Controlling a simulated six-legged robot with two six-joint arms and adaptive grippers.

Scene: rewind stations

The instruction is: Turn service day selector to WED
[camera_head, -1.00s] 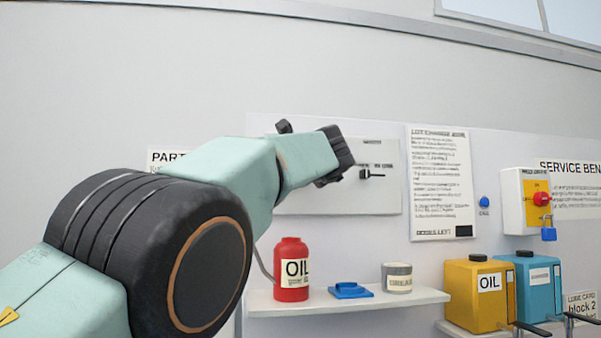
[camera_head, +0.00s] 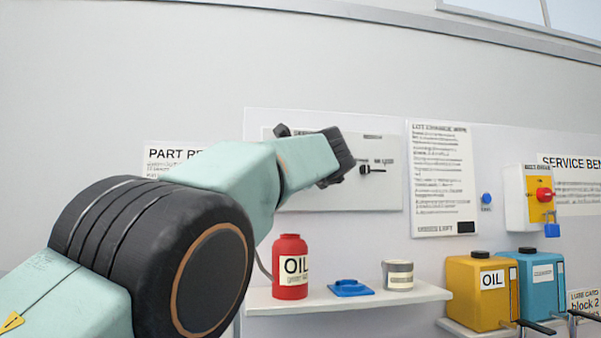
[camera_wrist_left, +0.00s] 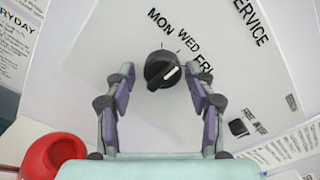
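The day selector is a round black knob (camera_wrist_left: 161,70) with a white pointer mark, on a pale panel in the left wrist view. The labels MON, WED and FRI (camera_wrist_left: 181,46) run along its upper right side. The pointer mark appears to face FRI. My left gripper (camera_wrist_left: 160,75) is open, with one finger on each side of the knob and visible gaps between. My right gripper is in neither view.
A second small black switch (camera_head: 372,169), marked FREE and IN USE, sits right of my wrist; it also shows in the wrist view (camera_wrist_left: 238,127). Below, a shelf (camera_head: 330,304) holds a red oil bottle (camera_head: 290,268), a blue item (camera_head: 350,288) and a grey can (camera_head: 398,276).

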